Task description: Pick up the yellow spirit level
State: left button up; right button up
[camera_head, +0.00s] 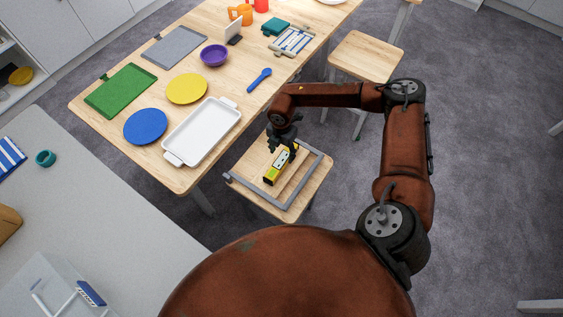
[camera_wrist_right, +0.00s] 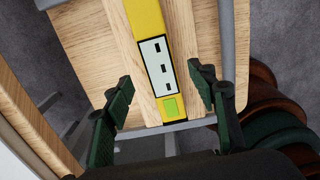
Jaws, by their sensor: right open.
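The yellow spirit level (camera_head: 279,166) lies on the wooden seat of a low stool (camera_head: 303,193), beside the large table. It has a pale panel with dark slots and a green patch near one end. My right gripper (camera_head: 285,146) is over the far part of the level in the head view. In the right wrist view the level (camera_wrist_right: 152,45) runs between the two open fingers of my right gripper (camera_wrist_right: 160,92), with space on both sides. Neither finger touches it as far as I can see. My left gripper is not in view.
A grey frame (camera_head: 300,197) runs along the stool's edges around the level. The large table holds a white tray (camera_head: 205,131), a blue plate (camera_head: 145,126), a yellow plate (camera_head: 186,88) and a purple bowl (camera_head: 214,54). Another stool (camera_head: 366,56) stands behind my right arm.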

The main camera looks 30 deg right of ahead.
aim_at(282, 159)
notch_tip(282, 159, down, 6)
jog(key=shift+r+b, duration=0.1)
jog(key=shift+b, duration=0.45)
jog(key=shift+r, duration=0.1)
jog(key=shift+c, duration=0.4)
jog(key=c, duration=1.3)
